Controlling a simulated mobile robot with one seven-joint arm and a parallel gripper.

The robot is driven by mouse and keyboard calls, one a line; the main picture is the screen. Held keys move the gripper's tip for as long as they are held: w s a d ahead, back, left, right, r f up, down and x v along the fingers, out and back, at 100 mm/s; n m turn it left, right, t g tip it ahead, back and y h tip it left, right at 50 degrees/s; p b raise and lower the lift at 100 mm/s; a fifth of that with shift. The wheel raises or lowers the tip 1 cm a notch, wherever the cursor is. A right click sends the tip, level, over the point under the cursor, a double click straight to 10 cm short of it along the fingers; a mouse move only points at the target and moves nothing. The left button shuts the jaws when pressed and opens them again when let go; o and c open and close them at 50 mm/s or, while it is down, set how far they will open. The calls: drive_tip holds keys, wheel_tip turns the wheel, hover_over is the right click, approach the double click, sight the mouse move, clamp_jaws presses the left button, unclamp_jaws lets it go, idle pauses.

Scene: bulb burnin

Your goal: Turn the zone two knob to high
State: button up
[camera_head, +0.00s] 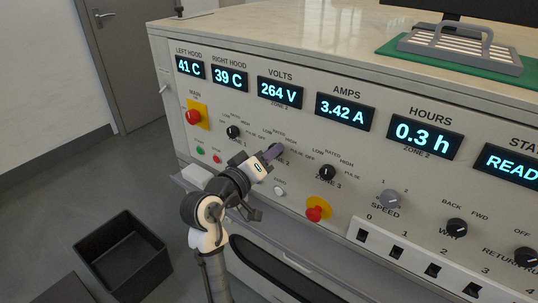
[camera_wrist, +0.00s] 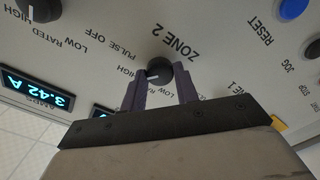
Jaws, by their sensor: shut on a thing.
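In the wrist view the zone two knob (camera_wrist: 159,73) is a round black knob with a white pointer line. It sits between the two purple fingers of my gripper (camera_wrist: 160,88), which are shut on it. The pointer line points left in that view, roughly toward the HIGH lettering. The RATED and LOW lettering is partly covered by the fingers. In the head view my gripper (camera_head: 274,152) reaches the panel at ZONE 2 and hides the knob there.
The zone one knob (camera_head: 233,132) is to the left and the zone three knob (camera_head: 327,172) to the right. A red emergency button (camera_head: 315,213) is below right, another red button (camera_head: 193,117) at left. The volts display (camera_head: 280,92) reads 264 V. A black bin (camera_head: 122,255) stands on the floor.

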drive_tip(key=o, duration=1)
drive_tip(key=b+v, duration=0.1)
drive_tip(key=v, duration=1.2)
drive_tip(key=shift+s+a+b, duration=0.25)
drive_tip(key=shift+s+b, duration=0.1)
drive_tip(key=shift+b, duration=0.05)
